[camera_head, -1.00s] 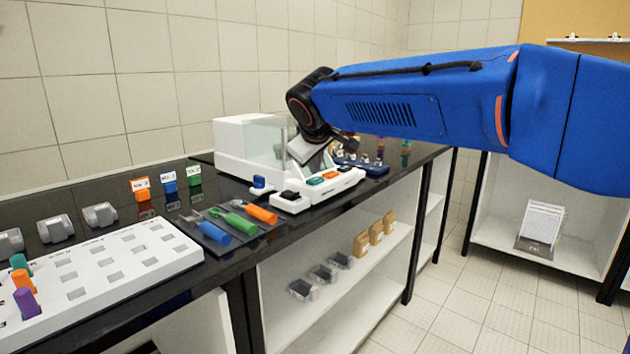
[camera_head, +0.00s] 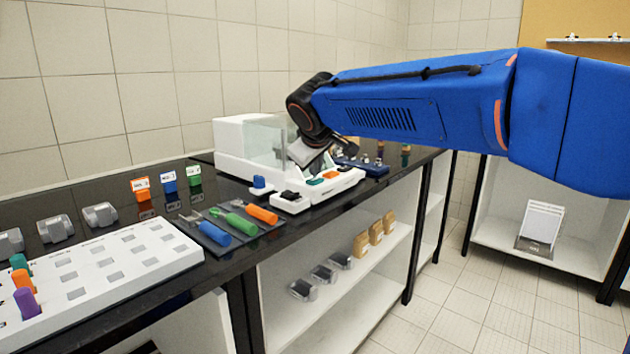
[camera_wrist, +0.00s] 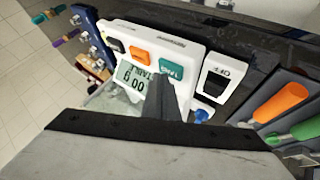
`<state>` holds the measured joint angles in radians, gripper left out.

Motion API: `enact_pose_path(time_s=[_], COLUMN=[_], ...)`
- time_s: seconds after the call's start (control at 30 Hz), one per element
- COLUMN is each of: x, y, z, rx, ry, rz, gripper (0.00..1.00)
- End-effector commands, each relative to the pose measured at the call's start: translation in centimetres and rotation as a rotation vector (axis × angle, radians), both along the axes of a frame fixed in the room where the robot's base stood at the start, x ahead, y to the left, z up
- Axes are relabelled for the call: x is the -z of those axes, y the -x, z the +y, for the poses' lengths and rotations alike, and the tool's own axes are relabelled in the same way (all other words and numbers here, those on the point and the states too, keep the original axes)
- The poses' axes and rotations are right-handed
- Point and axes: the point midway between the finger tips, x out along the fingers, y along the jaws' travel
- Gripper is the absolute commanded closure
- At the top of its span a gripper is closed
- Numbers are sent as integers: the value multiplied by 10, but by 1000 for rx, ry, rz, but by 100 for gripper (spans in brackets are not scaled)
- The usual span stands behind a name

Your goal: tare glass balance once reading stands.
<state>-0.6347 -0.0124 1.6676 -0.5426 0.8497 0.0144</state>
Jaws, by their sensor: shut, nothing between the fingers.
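The white glass balance (camera_head: 235,150) stands on the black bench with its clear glass chamber (camera_head: 268,140). Its front panel carries a teal key (camera_wrist: 172,69), an orange key (camera_wrist: 141,55) and a black key (camera_wrist: 116,45).
A switch block marked OFF (camera_wrist: 214,84) sits beside the panel. A blue-handled piece (camera_head: 259,183) stands near it. A dark tray (camera_head: 215,232) holds tools with blue, green and orange handles. A blue rack (camera_head: 372,168) lies beyond the panel. A white slotted board (camera_head: 110,265) is at left.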

Motion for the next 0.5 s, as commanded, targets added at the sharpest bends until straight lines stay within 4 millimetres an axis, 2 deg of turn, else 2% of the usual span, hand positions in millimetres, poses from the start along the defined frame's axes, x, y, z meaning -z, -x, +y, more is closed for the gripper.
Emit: enact_pose_path(time_s=[0.5], x=[5], y=[0], z=[0], rx=[0], ry=[0], rz=[0], gripper=[100])
